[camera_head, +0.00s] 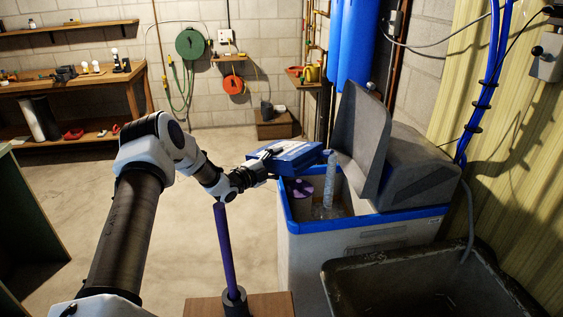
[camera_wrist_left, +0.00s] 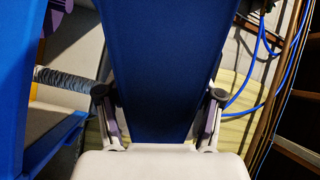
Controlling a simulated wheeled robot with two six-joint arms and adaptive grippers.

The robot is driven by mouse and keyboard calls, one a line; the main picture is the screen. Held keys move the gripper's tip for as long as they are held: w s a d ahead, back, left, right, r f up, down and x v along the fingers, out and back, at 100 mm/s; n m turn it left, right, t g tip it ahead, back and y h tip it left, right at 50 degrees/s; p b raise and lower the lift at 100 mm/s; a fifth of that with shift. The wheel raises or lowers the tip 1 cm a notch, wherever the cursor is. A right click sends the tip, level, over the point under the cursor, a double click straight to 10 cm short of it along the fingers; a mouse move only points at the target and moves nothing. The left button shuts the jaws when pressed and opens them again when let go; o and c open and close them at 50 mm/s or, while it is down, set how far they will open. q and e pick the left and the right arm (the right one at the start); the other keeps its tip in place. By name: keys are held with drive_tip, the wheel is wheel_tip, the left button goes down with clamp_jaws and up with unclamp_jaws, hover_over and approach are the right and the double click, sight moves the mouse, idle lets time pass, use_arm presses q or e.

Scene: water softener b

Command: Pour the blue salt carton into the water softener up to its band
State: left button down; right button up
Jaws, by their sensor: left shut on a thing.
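The blue salt carton (camera_head: 296,154) lies on its side in the air, its right end over the open water softener (camera_head: 345,262). My left gripper (camera_head: 262,168) is shut on it; in the left wrist view the carton (camera_wrist_left: 168,60) sits between both fingers (camera_wrist_left: 160,112). The softener has a white body and blue rim, and its grey lid (camera_head: 360,135) stands raised. Inside, a ribbed grey tube (camera_head: 331,180) and a purple part (camera_head: 300,189) show; the tube is also in the wrist view (camera_wrist_left: 68,80). No falling salt is discernible. The band and salt level are unclear. My right gripper is out of view.
A dark grey tub (camera_head: 410,285) stands in front of the softener at right. A purple rod (camera_head: 225,250) stands upright on a low wooden surface (camera_head: 265,304) below my left arm. Blue cylinders (camera_head: 357,45) stand behind. Floor is clear at left of the softener.

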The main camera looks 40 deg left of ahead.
use_arm(q)
drive_tip(key=shift+a+f+m, duration=0.25)
drive_tip(key=shift+f+m, duration=0.1)
drive_tip(key=shift+m, duration=0.05)
drive_tip(key=shift+w+m, duration=0.1)
drive_tip(key=shift+m, duration=0.6)
drive_tip(key=m, duration=0.3)
drive_tip(key=shift+a+f+p, duration=0.1)
drive_tip(key=shift+f+p, duration=0.05)
drive_tip(key=shift+p, duration=0.2)
idle(2.2)
